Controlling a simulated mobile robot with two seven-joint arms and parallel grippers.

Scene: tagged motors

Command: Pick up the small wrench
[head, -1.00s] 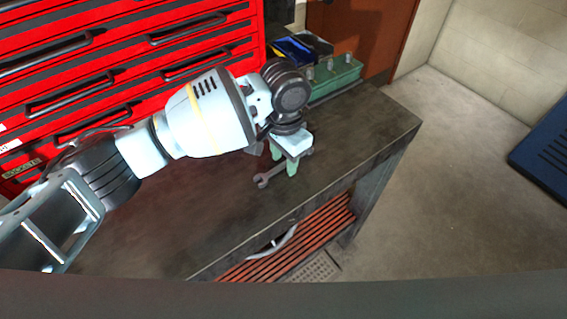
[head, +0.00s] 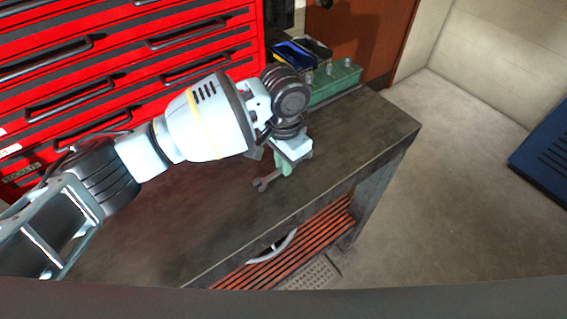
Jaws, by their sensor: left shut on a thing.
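The small wrench (head: 264,183) is grey and lies at the dark workbench top, its open jaw end showing at the lower left of my gripper. My left gripper (head: 284,167) points down over the bench from the left arm, with its green fingers shut on the wrench's middle. The gripper hides part of the wrench's shaft. I cannot tell whether the wrench is lifted off the bench. My right gripper is not in view.
The dark workbench (head: 345,150) is clear to the right and front. A green box with knobs (head: 335,80) and blue bins (head: 294,53) stand at its back. A red tool cabinet (head: 110,75) is behind my arm. A slatted red shelf (head: 300,250) is below.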

